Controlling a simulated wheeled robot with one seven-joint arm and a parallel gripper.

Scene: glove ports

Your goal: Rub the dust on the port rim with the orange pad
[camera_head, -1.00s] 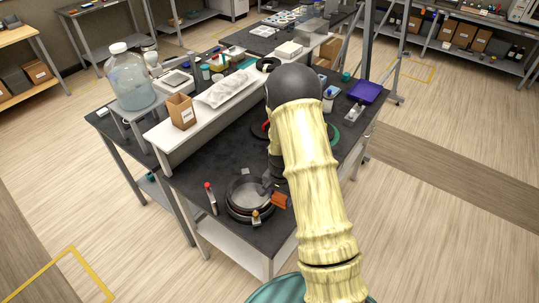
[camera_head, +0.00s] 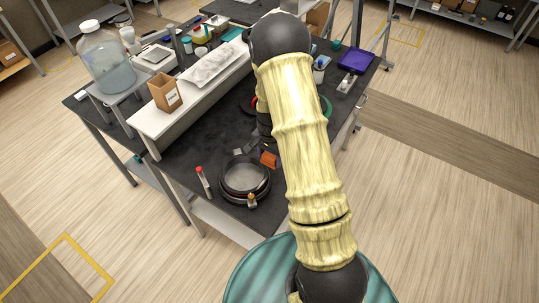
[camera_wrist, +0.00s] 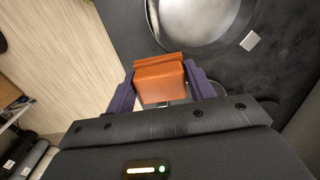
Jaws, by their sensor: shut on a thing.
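The round port (camera_head: 245,192) has a dark rim around a pale grey disc, on the dark bench top. The orange pad (camera_head: 269,159) is a block just beyond the port's far right edge. It also shows in the wrist view (camera_wrist: 162,82) between the purple fingers of my gripper (camera_wrist: 161,88), which is shut on it. I cannot tell whether the pad touches the rim. No dust is clearly distinguishable. My arm hides part of the bench to the right.
A red-capped tube (camera_head: 203,181) stands left of the port, and a small gold-coloured fitting (camera_head: 251,200) is at its near edge. A small pale grey square (camera_wrist: 250,41) lies beside the rim. A white shelf (camera_head: 150,122) with a cardboard box (camera_head: 166,93) runs along the left.

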